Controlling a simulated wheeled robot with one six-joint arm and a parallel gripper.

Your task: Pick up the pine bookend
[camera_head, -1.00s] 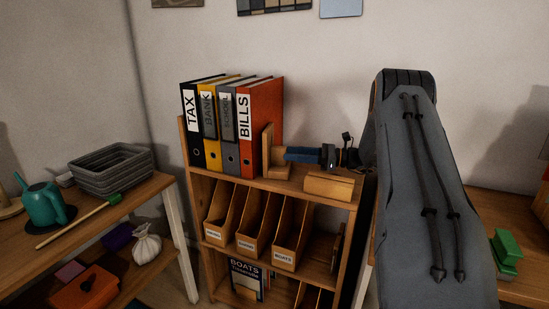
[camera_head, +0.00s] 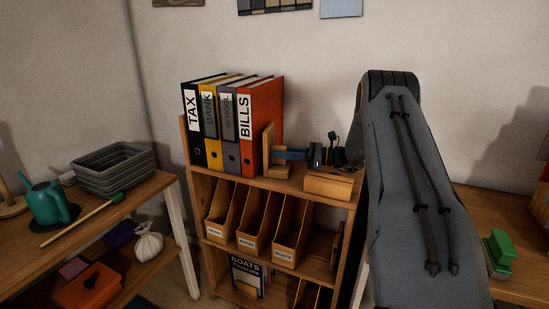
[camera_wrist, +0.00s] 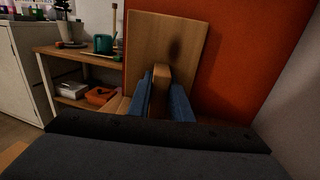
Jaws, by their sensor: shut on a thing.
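The pine bookend (camera_head: 267,146) stands upright on the top shelf at the right end of the binder row, against or very close to the orange BILLS binder (camera_head: 262,115). My gripper (camera_head: 279,153) reaches in from the right at the bookend. In the wrist view its two blue fingers (camera_wrist: 164,98) are shut on a narrow wooden part of the bookend. The bookend's upright panel (camera_wrist: 150,40) rises behind them, with the orange binder to its right. The lower part of the bookend is hidden by my gripper in the wrist view.
A wooden block-like piece (camera_head: 328,186) lies on the shelf below my wrist. Magazine files (camera_head: 283,235) fill the shelf beneath. A side table with a grey basket (camera_head: 115,168) and teal watering can (camera_head: 47,202) stands left. The wall is close behind.

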